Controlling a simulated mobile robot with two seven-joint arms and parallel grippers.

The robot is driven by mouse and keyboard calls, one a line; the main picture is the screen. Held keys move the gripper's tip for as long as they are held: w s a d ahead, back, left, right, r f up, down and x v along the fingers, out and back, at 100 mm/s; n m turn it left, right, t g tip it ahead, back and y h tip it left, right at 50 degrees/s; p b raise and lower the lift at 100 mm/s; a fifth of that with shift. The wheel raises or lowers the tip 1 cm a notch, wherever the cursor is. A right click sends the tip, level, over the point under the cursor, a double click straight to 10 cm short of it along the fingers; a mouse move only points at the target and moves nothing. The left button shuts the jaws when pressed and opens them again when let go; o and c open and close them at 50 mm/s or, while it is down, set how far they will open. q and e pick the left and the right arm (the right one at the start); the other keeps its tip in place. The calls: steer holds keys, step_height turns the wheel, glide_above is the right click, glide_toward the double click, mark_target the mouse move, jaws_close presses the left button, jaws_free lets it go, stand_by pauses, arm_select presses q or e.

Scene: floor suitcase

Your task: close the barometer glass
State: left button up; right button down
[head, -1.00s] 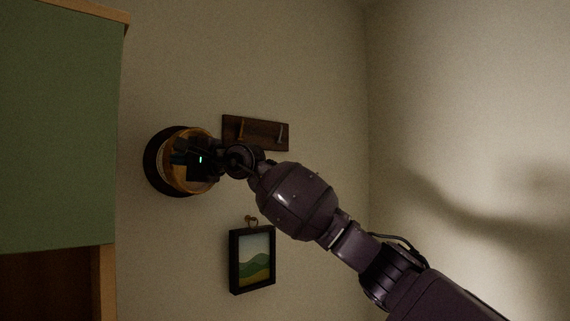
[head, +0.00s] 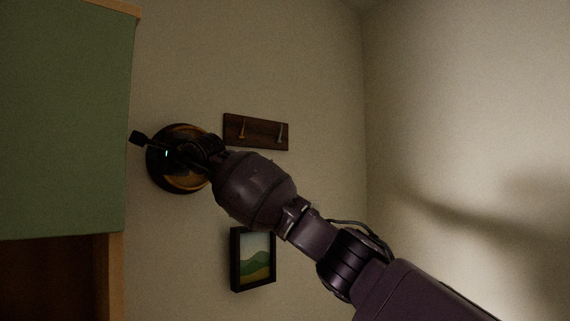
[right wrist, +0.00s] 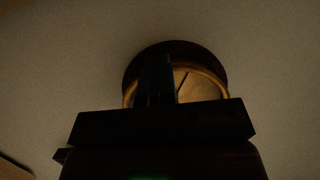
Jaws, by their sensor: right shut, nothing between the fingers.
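The barometer (head: 191,188) hangs on the wall as a round dark base with a brass-coloured ring. My arm and right gripper cover much of its front in the head view. In the right wrist view the barometer (right wrist: 203,86) shows its pale face, a dark needle and the brass ring within the dark base. The glass itself is hard to make out, and I cannot tell if it is fully flush. My right gripper (head: 138,138) is shut and empty, its tips by the barometer's upper left edge. Its fingers (right wrist: 155,78) overlap the face in the wrist view; contact is unclear. My left gripper is out of view.
A dark wooden rack with pegs (head: 256,132) is on the wall right of the barometer. A framed landscape picture (head: 253,260) hangs below. A green cabinet (head: 65,120) stands close on the left. The wall corner at right is clear.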

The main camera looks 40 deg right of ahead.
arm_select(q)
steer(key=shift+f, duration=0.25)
arm_select(e)
steer(key=shift+w+a+h, duration=0.2)
steer(key=shift+w+h, duration=0.1)
steer(key=shift+w, duration=0.1)
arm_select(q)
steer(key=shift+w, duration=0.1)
